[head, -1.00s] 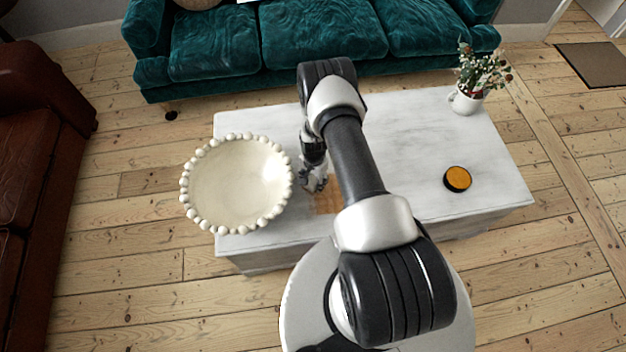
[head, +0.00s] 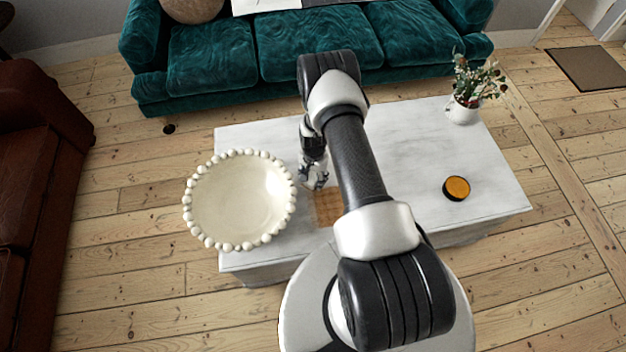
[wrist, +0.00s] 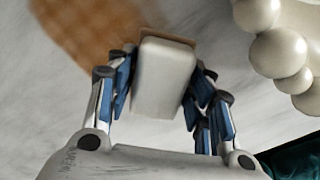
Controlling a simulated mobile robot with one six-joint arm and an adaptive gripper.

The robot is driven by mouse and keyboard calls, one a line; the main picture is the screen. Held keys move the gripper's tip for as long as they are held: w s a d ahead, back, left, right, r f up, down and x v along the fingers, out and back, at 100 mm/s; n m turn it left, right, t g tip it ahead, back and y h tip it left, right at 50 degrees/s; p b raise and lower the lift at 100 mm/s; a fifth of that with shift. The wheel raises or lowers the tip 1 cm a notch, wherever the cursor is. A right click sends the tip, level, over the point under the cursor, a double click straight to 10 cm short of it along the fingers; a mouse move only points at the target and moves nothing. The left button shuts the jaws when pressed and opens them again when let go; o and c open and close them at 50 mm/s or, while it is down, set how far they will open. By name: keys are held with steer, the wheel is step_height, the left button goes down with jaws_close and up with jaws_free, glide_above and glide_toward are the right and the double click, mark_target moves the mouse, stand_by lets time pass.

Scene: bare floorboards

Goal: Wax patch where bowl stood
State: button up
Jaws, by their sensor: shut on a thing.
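A tan, faintly checkered patch (head: 327,207) lies on the white marble-like table, right of a large cream bowl with a beaded rim (head: 238,200). My gripper (head: 315,183) is low at the patch's far left side. In the wrist view my gripper (wrist: 158,85) is shut on a white block (wrist: 163,78) with a thin brown layer at its far end. The patch (wrist: 85,28) shows at upper left there, and the bowl's beads (wrist: 278,50) at upper right. The block's end is close to the patch's edge; contact cannot be told. My arm hides part of the table.
A round dark tin with an orange top (head: 456,188) sits on the table's right side. A white pot with a plant (head: 464,108) stands at the far right corner. A teal sofa (head: 320,45) is behind. The tabletop (head: 420,150) between arm and tin is clear.

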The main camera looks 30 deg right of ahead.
steer(key=shift+r+p, duration=0.4)
steer(key=shift+r, duration=0.65)
